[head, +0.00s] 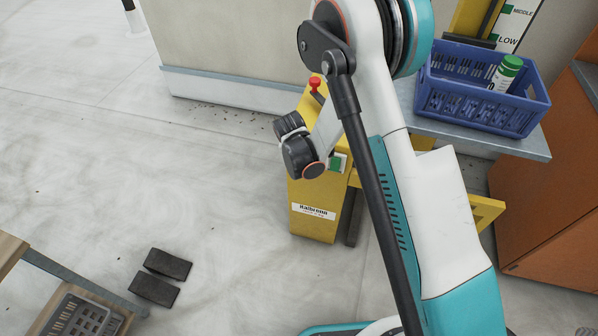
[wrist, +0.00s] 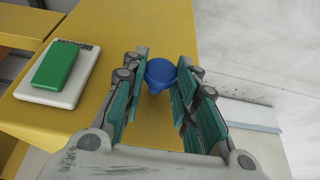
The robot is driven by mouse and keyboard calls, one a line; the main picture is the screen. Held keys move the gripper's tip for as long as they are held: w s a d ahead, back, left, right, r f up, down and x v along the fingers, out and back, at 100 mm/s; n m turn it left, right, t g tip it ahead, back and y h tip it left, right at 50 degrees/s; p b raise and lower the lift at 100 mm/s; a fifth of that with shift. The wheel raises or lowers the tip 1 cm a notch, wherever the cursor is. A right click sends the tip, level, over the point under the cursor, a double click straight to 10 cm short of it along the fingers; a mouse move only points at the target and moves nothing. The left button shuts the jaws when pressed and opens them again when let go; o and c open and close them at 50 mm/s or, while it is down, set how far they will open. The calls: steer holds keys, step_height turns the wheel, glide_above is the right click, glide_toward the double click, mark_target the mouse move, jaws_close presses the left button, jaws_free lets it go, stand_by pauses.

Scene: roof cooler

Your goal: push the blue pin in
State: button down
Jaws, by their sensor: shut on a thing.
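The blue pin (wrist: 160,74) has a round head and stands at the yellow surface (wrist: 170,22) in the wrist view.
A green button (wrist: 55,64) on a white plate (wrist: 78,72) lies left of the pin. A red knob (head: 315,82) tops the yellow unit. A blue crate (head: 480,105) holding a green-capped bottle (head: 505,72) stands at right. Two dark blocks lie on open floor.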

steer(key=shift+w, duration=0.2)
steer(key=c, duration=1.2)
jaws_free()
steer(key=shift+w+f, duration=0.1)
steer(key=shift+c, duration=0.2)
steer(key=v, duration=1.2)
steer(key=shift+d, duration=0.1)
